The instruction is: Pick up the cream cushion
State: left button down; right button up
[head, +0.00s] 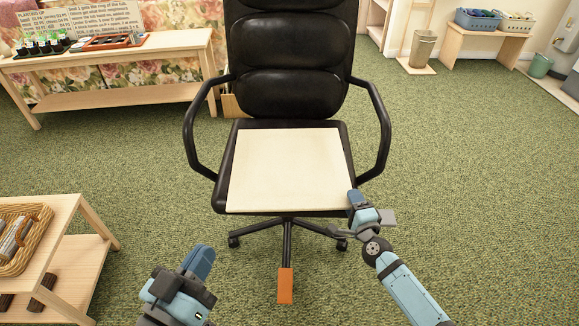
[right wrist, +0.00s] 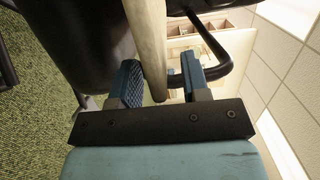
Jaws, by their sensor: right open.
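The cream cushion (head: 290,170) is flat and square and lies on the seat of the black office chair (head: 293,60). My right gripper (head: 358,202) is at the cushion's front right corner. In the right wrist view the cushion's edge (right wrist: 147,40) shows between the two open fingers of the right gripper (right wrist: 165,85). Whether either finger touches it is hard to tell. My left gripper (head: 198,265) is low in front of the chair, to the left, apart from the cushion. Its jaw gap is not clear.
The chair's armrests (head: 376,120) rise on both sides of the seat. A low wooden table (head: 60,215) with a wicker basket (head: 38,250) is at left. A wooden bench (head: 130,60) stands behind left. An orange piece (head: 286,285) is at the chair's base. Green carpet at right is clear.

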jog(key=shift+w, duration=0.25)
grip_shut()
pick_arm(q)
jog(key=shift+r, duration=0.3)
pick_arm(e)
jog(key=shift+r, duration=0.1)
